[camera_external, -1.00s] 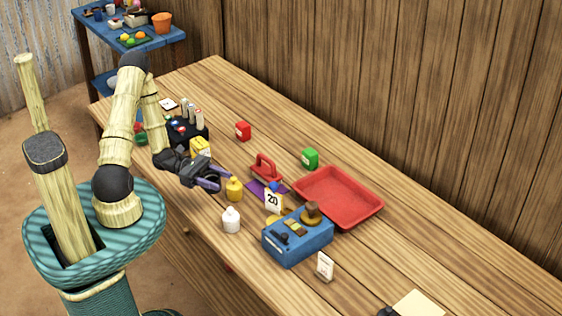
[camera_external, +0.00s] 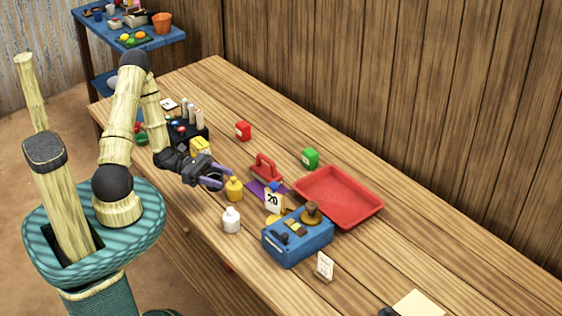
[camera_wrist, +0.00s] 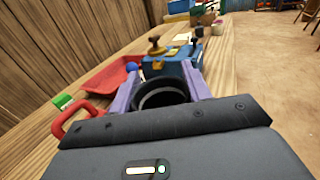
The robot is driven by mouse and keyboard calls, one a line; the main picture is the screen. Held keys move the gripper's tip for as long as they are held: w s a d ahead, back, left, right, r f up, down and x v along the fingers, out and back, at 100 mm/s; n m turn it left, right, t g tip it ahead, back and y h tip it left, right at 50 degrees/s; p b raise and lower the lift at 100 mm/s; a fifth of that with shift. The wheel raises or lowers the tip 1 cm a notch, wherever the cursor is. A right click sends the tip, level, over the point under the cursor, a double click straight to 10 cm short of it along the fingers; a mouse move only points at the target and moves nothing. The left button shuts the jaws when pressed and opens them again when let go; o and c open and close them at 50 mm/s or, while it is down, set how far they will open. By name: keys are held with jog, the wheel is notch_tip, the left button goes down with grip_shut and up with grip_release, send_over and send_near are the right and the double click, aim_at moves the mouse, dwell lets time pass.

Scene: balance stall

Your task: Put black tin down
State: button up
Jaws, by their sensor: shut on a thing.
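My gripper (camera_external: 217,179) has purple fingers, and it is closed around the black tin (camera_external: 209,182) above the near-left part of the wooden table. In the wrist view my gripper (camera_wrist: 160,95) has one finger on each side of the black tin (camera_wrist: 163,96), whose round open-looking rim faces the camera. The tin's underside is hidden, and I cannot tell whether it touches the table.
A yellow bottle (camera_external: 234,189) stands close to the fingers, and a white bottle (camera_external: 231,220) stands nearer the front edge. A red-handled object (camera_external: 266,168), red tray (camera_external: 330,205) and blue box (camera_external: 297,245) lie rightward. A dark rack (camera_external: 183,137) stands behind the gripper.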

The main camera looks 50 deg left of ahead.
jog(key=w+a+n+t+y+p, duration=0.3)
jog(key=w+n+t+y, duration=0.6)
jog(key=w+y, duration=0.2)
jog(key=shift+w+r+n+t+p, duration=0.3)
jog(key=shift+w+r, duration=0.1)
jog(key=shift+a, duration=0.1)
dwell(0.7)
jog(key=w+a+f+n+y+p, duration=0.3)
jog(key=w+a+y+p, duration=0.1)
jog(key=w+a, duration=0.7)
jog(key=a+y, duration=0.1)
jog(key=a, duration=0.1)
jog(key=shift+a+t+p, duration=0.4)
jog(key=shift+f, duration=0.2)
notch_tip(320, 180, down, 7)
jog(key=b, duration=0.6)
jog(key=shift+r, duration=0.2)
